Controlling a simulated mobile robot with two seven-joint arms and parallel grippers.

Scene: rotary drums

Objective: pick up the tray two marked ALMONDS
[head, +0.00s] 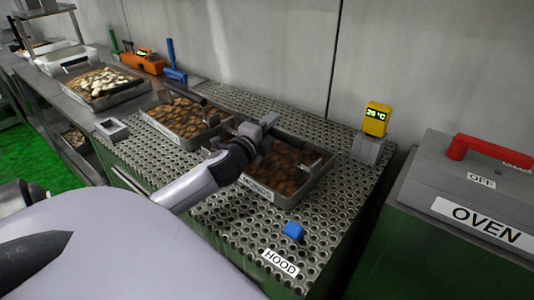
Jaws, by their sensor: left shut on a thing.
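A grey metal tray (318,181) full of brown almond-like pieces stands on the perforated hood top. Its front label (258,189) is partly covered by my left arm; the letters that show end in "MONDS". My left gripper (266,127) is over the tray's upper left part, shut on its dark bar handle (297,142). The tray looks level, and I cannot tell whether it is clear of the surface. My right gripper is not in view.
A similar tray (182,137) of brown pieces stands close on the left. A yellow display (376,119) reading about 20 °C stands behind right. The grey OVEN (470,205) with a red handle is at right.

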